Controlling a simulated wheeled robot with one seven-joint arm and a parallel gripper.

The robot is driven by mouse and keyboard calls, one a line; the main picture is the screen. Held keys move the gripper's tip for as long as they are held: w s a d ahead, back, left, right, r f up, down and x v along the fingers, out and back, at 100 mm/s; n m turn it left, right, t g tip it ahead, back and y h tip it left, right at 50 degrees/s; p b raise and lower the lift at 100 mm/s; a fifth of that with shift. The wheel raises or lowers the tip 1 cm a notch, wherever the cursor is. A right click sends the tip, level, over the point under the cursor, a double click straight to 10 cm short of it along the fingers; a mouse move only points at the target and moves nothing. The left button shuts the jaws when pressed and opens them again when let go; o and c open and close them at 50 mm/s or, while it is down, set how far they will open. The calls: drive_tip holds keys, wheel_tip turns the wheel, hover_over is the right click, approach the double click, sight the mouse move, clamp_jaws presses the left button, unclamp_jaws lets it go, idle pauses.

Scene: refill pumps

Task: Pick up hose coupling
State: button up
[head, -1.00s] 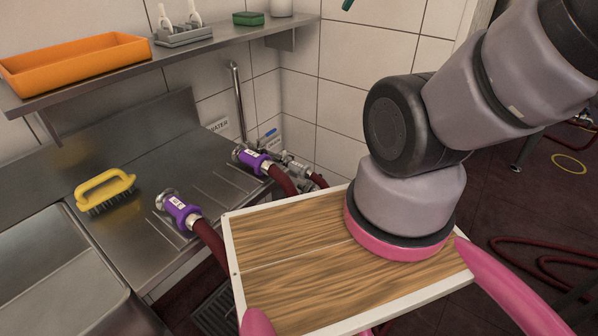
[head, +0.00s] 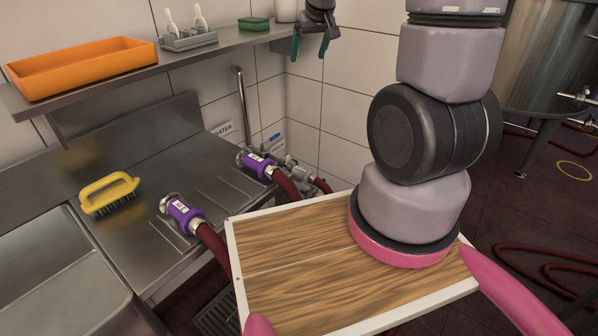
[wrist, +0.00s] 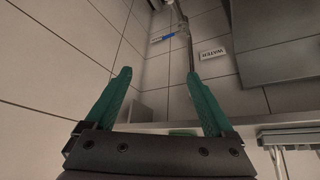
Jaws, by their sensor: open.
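Two hose couplings with purple sleeves and metal ends lie on the steel drainboard in the head view. The nearer coupling (head: 183,213) is by the drainboard's front edge. The farther coupling (head: 257,166) is near the back, by the wall pipe. Each has a dark red hose running off to the right. My gripper (head: 310,47) has green fingers and hangs high, in front of the wall at the right end of the shelf, well above and apart from both couplings. In the wrist view my gripper (wrist: 160,95) is open and empty, with the tiled wall beyond it. No coupling shows clearly there.
A yellow brush (head: 110,193) lies left of the nearer coupling, beside the sink (head: 62,268). The shelf (head: 105,87) above holds an orange tray (head: 82,69), a grey bottle holder (head: 189,40) and a green sponge (head: 254,23). A vertical pipe (head: 243,105) stands at the wall.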

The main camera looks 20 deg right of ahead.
drive_tip(key=w+f+n, duration=0.2)
drive_tip(key=w+f, duration=0.1)
drive_tip(key=f, duration=0.6)
drive_tip(key=w+f+n, duration=0.1)
drive_tip(key=w+f, duration=0.2)
drive_tip(key=f, duration=0.6)
drive_tip(key=n, duration=0.4)
approach(300, 170)
drive_tip(key=shift+g, duration=0.4)
drive_tip(key=x, duration=0.4)
drive_tip(key=shift+w+a+f, duration=0.2)
drive_tip(key=shift+w+a, duration=0.05)
drive_tip(key=shift+a, duration=0.05)
drive_tip(key=shift+w+d+x, duration=0.1)
drive_tip(key=shift+x, duration=1.35)
drive_tip(key=shift+w+d+x, duration=0.15)
drive_tip(key=shift+x, duration=1.35)
drive_tip(key=shift+r, duration=0.15)
clamp_jaws()
